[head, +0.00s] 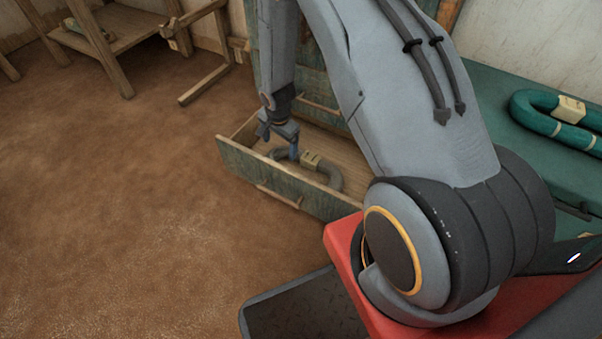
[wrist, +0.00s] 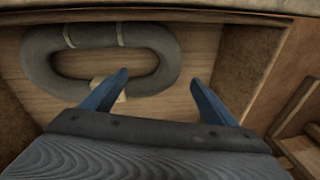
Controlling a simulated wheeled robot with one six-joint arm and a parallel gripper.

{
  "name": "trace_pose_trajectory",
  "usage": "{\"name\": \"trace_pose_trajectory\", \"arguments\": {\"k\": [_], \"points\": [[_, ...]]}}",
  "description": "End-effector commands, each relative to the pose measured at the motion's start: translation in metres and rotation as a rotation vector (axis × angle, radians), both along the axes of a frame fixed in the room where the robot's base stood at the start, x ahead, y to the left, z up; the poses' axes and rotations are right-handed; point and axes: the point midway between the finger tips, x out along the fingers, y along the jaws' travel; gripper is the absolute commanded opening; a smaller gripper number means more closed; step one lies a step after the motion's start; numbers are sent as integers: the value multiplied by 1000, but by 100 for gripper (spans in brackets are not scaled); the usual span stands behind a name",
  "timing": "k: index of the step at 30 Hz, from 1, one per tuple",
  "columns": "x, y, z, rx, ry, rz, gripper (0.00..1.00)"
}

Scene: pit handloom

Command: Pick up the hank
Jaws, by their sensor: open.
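A grey oval hank (head: 331,178) with a cream label lies in an open wooden drawer (head: 240,160). In the wrist view the hank (wrist: 52,75) shows as a ring with pale bands, the label partly behind a finger. My gripper (head: 280,143) is over the drawer at the hank's left end in the head view. In the wrist view its blue fingers (wrist: 160,76) are apart, with the right end of the ring between them in the picture. They hold nothing. I cannot tell how far the tips are above the hank.
A teal hank (head: 548,124) with a cream label lies on a green top (head: 490,95) at right. The drawer walls stand close around my gripper, one wall (wrist: 245,65) just right of the fingers. A wooden frame (head: 110,50) stands at back left. The brown floor at left is clear.

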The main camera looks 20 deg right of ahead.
Motion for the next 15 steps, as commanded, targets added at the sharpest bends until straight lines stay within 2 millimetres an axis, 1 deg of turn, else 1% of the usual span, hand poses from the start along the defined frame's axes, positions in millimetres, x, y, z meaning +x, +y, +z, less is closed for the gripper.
{"name": "trace_pose_trajectory", "arguments": {"k": [4,9,12,15], "points": [[3,0,-15,0,0,1,81],[9,0,-39,-1,0,3,81],[10,0,-48,-1,0,3,81],[11,0,-52,0,-1,2,81]]}}
